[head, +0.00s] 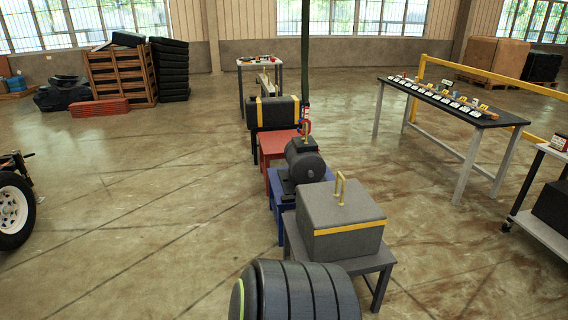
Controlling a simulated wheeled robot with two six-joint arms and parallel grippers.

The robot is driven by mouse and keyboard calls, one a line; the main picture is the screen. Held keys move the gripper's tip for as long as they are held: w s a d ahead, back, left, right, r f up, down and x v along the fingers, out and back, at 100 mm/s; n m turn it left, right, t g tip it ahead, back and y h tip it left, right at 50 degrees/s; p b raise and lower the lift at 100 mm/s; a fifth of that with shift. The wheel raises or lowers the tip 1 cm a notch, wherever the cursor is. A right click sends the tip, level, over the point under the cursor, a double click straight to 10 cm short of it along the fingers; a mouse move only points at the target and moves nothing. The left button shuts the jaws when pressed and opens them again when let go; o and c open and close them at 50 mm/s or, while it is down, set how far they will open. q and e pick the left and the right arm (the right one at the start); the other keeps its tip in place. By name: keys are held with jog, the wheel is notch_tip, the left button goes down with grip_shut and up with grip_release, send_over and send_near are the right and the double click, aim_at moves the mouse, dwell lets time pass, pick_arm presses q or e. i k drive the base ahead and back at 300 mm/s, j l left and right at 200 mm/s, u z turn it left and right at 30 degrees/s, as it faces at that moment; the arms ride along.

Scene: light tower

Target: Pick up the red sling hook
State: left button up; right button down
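The red sling hook (306,126) hangs at the lower end of a dark green vertical sling (305,60), near the middle of the head view. It is small and its exact shape is hard to make out. It hangs just above or behind the dark grey motor-like cylinder (304,161) on a blue stand; I cannot tell whether it touches the thin yellow lifting eye there. Neither of my grippers is in view.
A grey block (340,215) with a yellow handle stands on a grey table nearer me. A dark ribbed round thing (300,290) fills the bottom middle. A black yellow-banded load (272,112) stands behind. A long table (450,105) is right. Open floor (150,200) lies left.

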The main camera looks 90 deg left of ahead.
aim_at(306, 108)
jog(key=u, duration=1.85)
jog(key=l+u, duration=0.25)
jog(key=l, duration=0.25)
jog(key=i+l+u, duration=0.1)
jog(key=l+u, duration=0.15)
jog(key=l, duration=0.25)
